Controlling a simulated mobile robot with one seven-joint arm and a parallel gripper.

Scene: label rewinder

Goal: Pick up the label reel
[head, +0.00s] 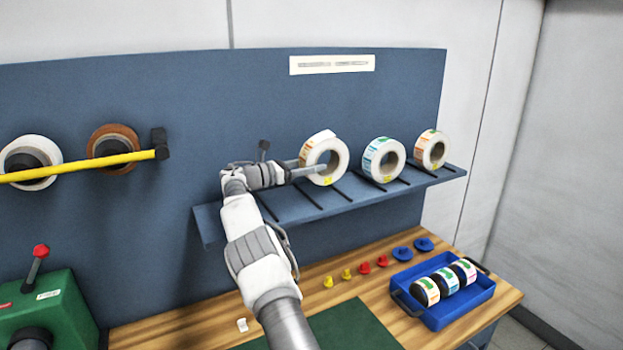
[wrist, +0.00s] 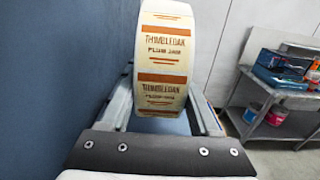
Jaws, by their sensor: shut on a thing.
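The label reel (head: 335,146) is a white ring with an open core, leftmost of the three reels at the blue shelf (head: 285,207). My gripper (head: 314,170) reaches it from the left and is shut on it. In the wrist view the reel (wrist: 163,50) stands upright between my two fingers (wrist: 163,107). Its cream labels with orange-brown bands read "Thimbleoak plum jam". Whether its lower edge still touches the shelf I cannot tell.
Two more reels, one teal-marked (head: 384,160) and one orange-marked (head: 432,150), stand to the right between black dividers. A blue tray (head: 447,318) of small reels sits on the wooden bench below. A yellow bar (head: 80,167) juts at left.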

